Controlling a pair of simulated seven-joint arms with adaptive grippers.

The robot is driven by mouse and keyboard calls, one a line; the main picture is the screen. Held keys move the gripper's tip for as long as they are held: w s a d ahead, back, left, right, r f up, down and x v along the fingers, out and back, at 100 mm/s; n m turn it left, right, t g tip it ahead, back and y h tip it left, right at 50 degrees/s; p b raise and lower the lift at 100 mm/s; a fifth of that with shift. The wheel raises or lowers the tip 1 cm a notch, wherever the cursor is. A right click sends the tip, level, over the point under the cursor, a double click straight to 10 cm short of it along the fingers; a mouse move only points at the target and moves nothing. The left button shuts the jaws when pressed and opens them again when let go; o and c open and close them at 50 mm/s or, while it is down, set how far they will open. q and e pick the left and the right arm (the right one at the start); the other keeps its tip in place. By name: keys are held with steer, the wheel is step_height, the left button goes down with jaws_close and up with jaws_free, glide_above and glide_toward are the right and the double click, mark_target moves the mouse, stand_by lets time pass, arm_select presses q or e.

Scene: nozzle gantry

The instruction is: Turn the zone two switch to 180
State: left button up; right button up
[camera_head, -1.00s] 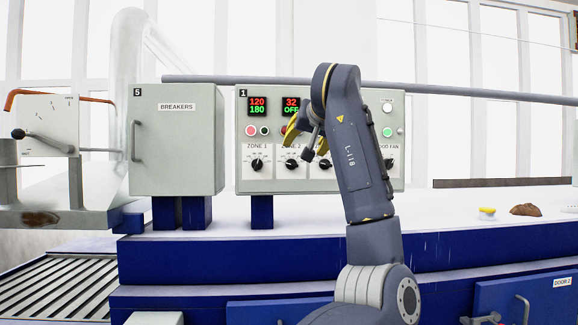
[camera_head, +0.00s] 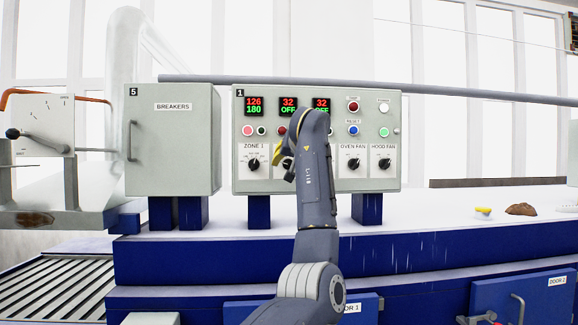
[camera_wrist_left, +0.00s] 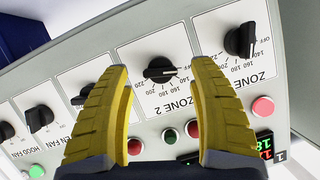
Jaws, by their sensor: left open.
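The zone 2 switch is a black knob (camera_wrist_left: 160,69) on a white dial plate, framed between my left fingers in the left wrist view. Its white mark points right, toward the right finger, away from the 180 label. In the head view its display (camera_head: 288,105) reads 32 over OFF, and my wrist partly hides the knob. My left gripper (camera_wrist_left: 162,72) has yellow fingers, open and apart on either side of the knob; no contact is visible. In the head view the gripper (camera_head: 281,157) is at the panel, mostly hidden by my arm. My right gripper is not seen.
The zone 1 knob (camera_wrist_left: 240,41) sits close beside the right finger in the wrist view. Red buttons (camera_wrist_left: 193,128) lie near the fingers. The oven fan (camera_head: 354,164) and hood fan (camera_head: 384,164) knobs are to the right. The breakers box (camera_head: 172,140) stands left.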

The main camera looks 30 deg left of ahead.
arm_select(q)
steer(key=shift+x, duration=1.05)
jaws_close()
